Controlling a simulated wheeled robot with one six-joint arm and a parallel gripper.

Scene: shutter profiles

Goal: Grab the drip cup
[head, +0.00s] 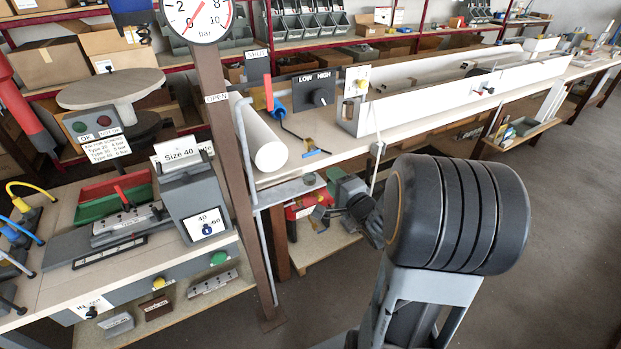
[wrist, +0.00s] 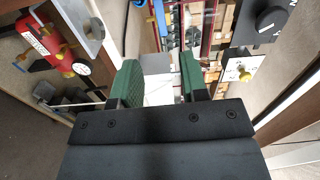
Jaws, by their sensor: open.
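I cannot pick out the drip cup with certainty in either view. In the wrist view my gripper (wrist: 159,64) shows two green-padded fingers standing apart. Nothing is clamped between them. A pale grey and white surface (wrist: 157,88) shows beyond the gap, too small and partly covered to name. In the head view my dark forearm hides part of the area around the gripper, beside the bench's front edge. A red air unit (wrist: 42,38) with a round white gauge is at the upper left of the wrist view, left of the fingers.
A black LOW/HIGH knob panel (head: 313,89) and a long white trough (head: 440,95) stand on the bench. A white cylinder (head: 268,153) lies near its edge. A brown post (head: 229,150) bears a pressure gauge (head: 197,17). The floor (head: 565,230) at right is clear.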

